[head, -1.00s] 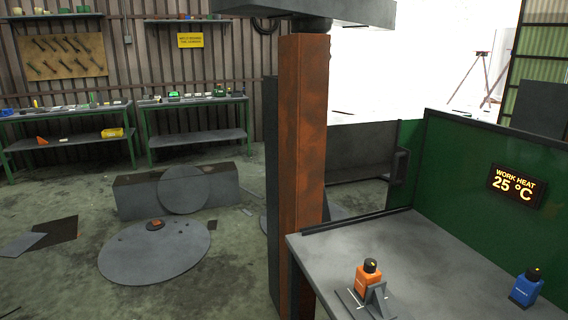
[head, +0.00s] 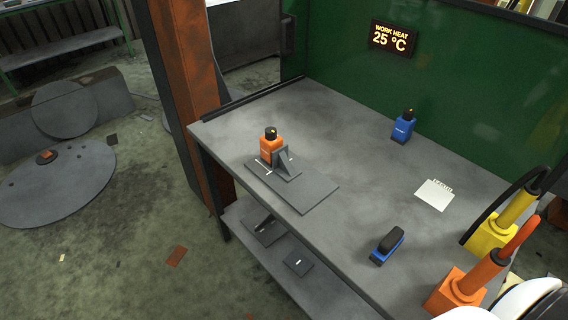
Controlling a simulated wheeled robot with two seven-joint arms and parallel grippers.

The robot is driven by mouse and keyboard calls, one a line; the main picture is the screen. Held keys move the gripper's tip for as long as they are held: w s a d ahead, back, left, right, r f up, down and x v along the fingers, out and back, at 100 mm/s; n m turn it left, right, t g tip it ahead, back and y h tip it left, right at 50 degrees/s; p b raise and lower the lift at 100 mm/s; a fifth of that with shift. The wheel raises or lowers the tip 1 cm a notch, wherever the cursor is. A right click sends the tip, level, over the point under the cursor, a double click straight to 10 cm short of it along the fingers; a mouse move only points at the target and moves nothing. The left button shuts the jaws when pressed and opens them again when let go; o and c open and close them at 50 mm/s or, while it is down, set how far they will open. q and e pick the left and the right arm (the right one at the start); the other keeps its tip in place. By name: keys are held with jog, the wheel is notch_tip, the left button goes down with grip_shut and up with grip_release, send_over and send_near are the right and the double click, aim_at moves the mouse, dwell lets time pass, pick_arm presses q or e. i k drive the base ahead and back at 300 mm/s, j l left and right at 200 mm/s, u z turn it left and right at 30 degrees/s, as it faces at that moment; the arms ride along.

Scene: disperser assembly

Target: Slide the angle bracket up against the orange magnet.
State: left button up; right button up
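The orange magnet (head: 267,151) stands upright with a black knob on top, near the left end of the grey workbench. The grey angle bracket (head: 284,164) stands just to its right and in front, partly covering it. From this angle I cannot tell whether the two touch. Both are at the far left end of a flat dark plate (head: 315,193) lying on the bench, with white marks near the bracket's foot.
A blue magnet (head: 403,127) stands toward the back of the bench (head: 345,125). A blue and black tool (head: 387,246), a white card (head: 434,194), and yellow (head: 491,232) and orange (head: 458,290) holders occupy the right side. A rusty column (head: 188,90) rises beside the bench's left end.

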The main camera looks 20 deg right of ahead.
aim_at(282, 166)
jog(key=i+j+z, duration=0.1)
jog(key=z, duration=0.8)
